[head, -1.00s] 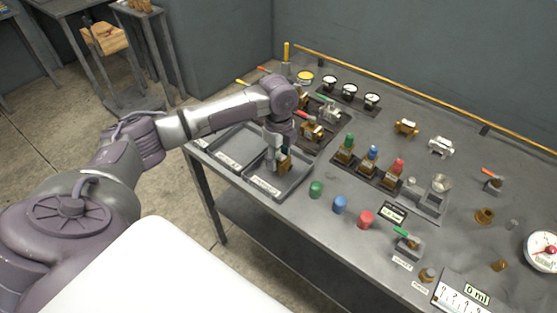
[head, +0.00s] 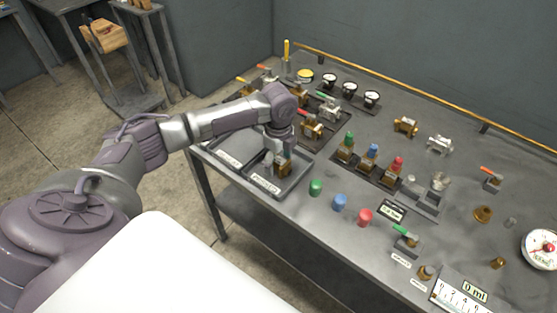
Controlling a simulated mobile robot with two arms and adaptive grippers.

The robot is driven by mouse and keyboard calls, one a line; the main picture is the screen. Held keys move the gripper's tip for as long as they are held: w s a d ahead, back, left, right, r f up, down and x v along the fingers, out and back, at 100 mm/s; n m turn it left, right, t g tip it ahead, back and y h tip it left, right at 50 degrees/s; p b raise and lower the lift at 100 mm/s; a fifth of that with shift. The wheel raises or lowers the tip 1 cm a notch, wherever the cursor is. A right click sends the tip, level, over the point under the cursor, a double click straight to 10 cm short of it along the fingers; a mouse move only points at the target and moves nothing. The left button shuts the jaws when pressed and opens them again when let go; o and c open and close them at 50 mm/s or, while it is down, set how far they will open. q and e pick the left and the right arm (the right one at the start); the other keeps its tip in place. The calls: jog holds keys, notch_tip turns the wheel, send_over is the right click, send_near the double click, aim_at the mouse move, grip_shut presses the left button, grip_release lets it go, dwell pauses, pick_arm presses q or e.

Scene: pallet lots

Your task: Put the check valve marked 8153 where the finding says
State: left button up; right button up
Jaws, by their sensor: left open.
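My left gripper (head: 277,164) points down into the right-hand tray (head: 300,171) at the table's front left edge. It is open. A small brass valve (head: 285,168) stands in this tray right at the fingers, partly hidden by them. I cannot tell whether a finger touches it. No 8153 marking is readable. A brass valve body (head: 405,126) and a silver one (head: 439,145) lie apart at the back right. My right gripper is not in view.
Another tray (head: 222,156) lies to the left. Valves with coloured handles stand behind the trays. Green (head: 316,187), blue (head: 340,203) and red (head: 365,217) caps line the front. A dial gauge (head: 541,249) is at far right. A yellow rail (head: 420,93) runs along the back.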

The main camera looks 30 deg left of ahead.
aim_at(279, 160)
pick_arm(q)
notch_tip(279, 160, up, 12)
jog(key=b, duration=0.1)
dwell(0.4)
